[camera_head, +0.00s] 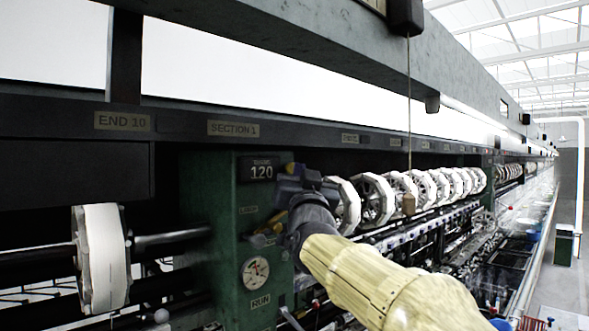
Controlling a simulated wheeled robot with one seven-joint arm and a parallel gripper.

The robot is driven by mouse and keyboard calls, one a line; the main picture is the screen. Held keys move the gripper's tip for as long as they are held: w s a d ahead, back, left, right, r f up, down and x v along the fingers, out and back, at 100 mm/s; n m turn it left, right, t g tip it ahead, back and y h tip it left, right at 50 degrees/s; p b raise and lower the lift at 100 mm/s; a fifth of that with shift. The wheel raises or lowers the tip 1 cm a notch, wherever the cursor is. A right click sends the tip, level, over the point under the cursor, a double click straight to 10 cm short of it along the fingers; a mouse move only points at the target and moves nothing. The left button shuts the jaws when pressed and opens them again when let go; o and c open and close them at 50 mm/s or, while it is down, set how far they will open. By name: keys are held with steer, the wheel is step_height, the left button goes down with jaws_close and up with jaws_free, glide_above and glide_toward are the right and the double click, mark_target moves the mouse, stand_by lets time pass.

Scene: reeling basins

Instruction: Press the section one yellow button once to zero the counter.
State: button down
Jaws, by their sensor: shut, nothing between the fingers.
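The section one counter (262,170) reads 120 in white digits on a black face. It sits high on a green panel (222,215) below the "SECTION 1" label (233,128). My gripper (281,197) is shut and empty, close in front of the panel, just below and right of the counter. I cannot tell whether it touches the panel. A small yellowish part (262,240) shows lower on the panel, too small to identify.
A round dial (255,272) sits above a "RUN" label (260,302) on the panel. A white reel (104,258) on a shaft is at left; a row of white reels (420,190) runs off to the right. A small weight (408,204) hangs on a cord.

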steer(key=shift+w+a, duration=0.15)
stand_by(0.6)
steer(key=shift+s+d+b, duration=0.65)
steer(key=shift+b, duration=0.05)
steer(key=s+d+b, duration=0.3)
steer(key=shift+s+d+b, duration=0.25)
steer(key=shift+b, duration=0.15)
